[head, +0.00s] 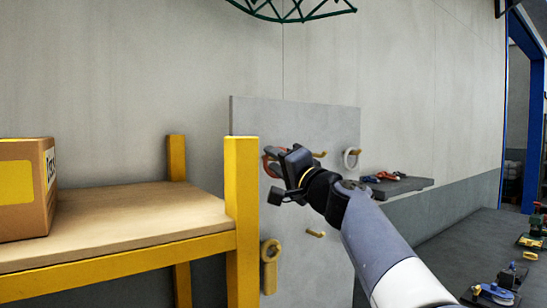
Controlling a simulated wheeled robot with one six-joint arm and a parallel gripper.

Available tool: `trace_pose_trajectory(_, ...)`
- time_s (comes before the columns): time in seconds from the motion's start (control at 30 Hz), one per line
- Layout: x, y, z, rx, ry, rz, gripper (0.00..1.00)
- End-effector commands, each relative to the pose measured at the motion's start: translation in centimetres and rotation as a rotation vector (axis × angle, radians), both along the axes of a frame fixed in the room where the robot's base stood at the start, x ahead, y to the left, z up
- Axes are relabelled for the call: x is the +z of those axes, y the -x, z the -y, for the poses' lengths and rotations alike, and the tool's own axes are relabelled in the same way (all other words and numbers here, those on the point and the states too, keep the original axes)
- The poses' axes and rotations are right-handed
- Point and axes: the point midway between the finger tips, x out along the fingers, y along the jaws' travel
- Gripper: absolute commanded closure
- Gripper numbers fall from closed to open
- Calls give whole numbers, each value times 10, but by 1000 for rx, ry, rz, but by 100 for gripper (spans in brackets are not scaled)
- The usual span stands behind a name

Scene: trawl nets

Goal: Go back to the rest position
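My arm reaches in from the lower right of the head view. My gripper (277,160) is in front of the upper left part of a grey peg board (285,118). A reddish thing (267,163) shows at the left edge of the gripper, partly hidden behind it. I cannot tell whether it is held, touched or only behind the gripper. The fingers are dark and small here, so I cannot tell whether they are open or shut.
Yellow pegs (315,233) stick out of the board, one with a white ring (350,158). A tan ring-ended piece (269,266) hangs lower left. A yellow-framed table (150,205) with a cardboard box (25,190) stands left. A grey shelf (410,184) holds red items (385,176).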

Motion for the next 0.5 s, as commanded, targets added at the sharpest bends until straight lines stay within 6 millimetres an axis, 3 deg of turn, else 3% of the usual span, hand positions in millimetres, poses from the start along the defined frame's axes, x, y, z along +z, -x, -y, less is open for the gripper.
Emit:
trace_pose_trajectory(0.03, -10, 8, 10, -11, -1, 0, 65)
trace_pose_trajectory(0.3, -8, 56, 39, -13, -7, 21, 65)
trace_pose_trajectory(0.5, -7, 73, 50, -12, -9, 26, 65)
